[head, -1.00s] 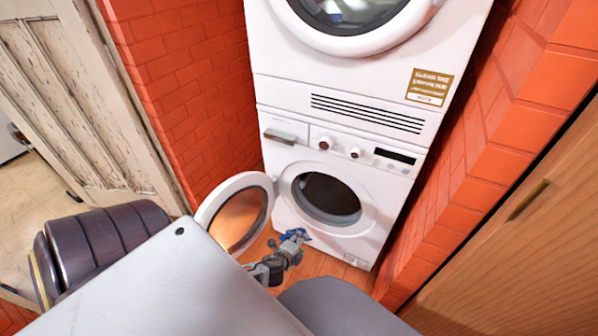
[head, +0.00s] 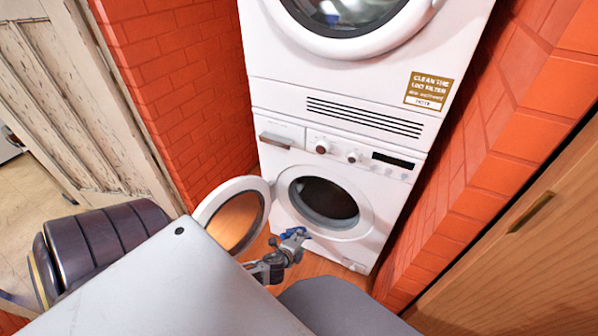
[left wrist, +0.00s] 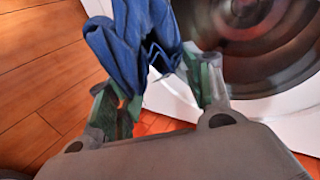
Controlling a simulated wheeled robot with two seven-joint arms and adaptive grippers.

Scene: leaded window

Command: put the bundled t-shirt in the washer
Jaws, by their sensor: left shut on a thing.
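The bundled t-shirt is blue cloth (left wrist: 128,50), held between the fingers of my left gripper (left wrist: 160,88) in the left wrist view. In the head view my left gripper (head: 290,243) is low in front of the washer, with a little of the blue t-shirt (head: 296,233) showing at its tip. The lower white machine, the washer (head: 352,250), has its round door (head: 236,212) swung open to the left. Its dark drum opening (head: 324,198) is up and to the right of the t-shirt. The drum (left wrist: 258,45) also shows at the right of the left wrist view. My right gripper is not in view.
A second white machine (head: 350,75) is stacked above the washer. Brick walls (head: 175,85) stand close on both sides. A wooden cabinet front (head: 520,240) is at the lower right. Bare wood floor (left wrist: 35,90) lies below the gripper.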

